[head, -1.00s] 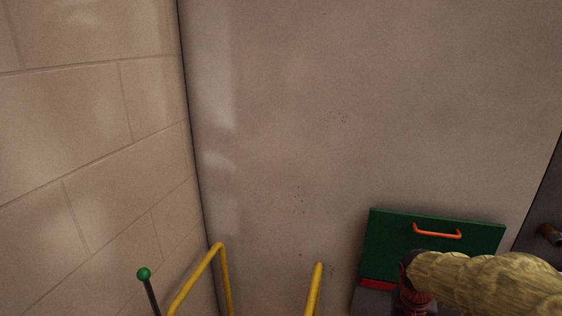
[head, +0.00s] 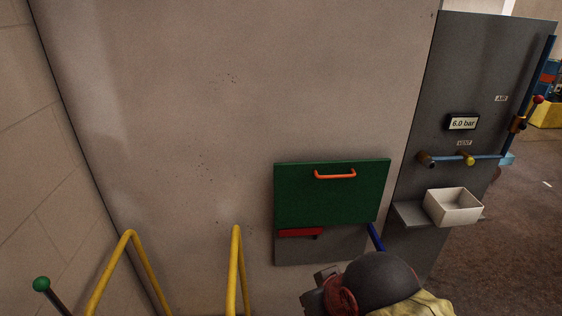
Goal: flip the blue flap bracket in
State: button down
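The blue bracket (head: 376,237) is a short, narrow bar at the lower right corner of the green flap (head: 330,197). It slants down and to the right, clear of the grey plate's face. The green flap has an orange handle (head: 335,174) near its top edge. A red bracket (head: 300,232) lies level under the flap's lower left edge. My gripper (head: 322,290) is at the bottom, below the grey plate, dark with red parts. My dark wrist and yellow-sleeved arm partly hide it. I cannot make out its fingers, and it appears apart from the blue bracket.
A dark grey panel (head: 452,75) with a gauge reading 6.0 bar (head: 463,123) and blue pipework stands on the right. A white bin (head: 454,207) sits on a small shelf there. Yellow rails (head: 236,270) and a green-knobbed lever (head: 41,284) stand at the lower left.

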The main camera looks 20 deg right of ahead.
aim_at(379, 247)
jog(key=l+u, duration=0.1)
jog(key=l, duration=0.35)
jog(key=k+l, duration=0.1)
jog(key=l, duration=0.35)
jog(key=k+l+u, duration=0.15)
jog(key=l, duration=0.8)
jog(key=k+l+u, duration=0.15)
jog(key=l, duration=0.7)
jog(key=k+u, duration=0.05)
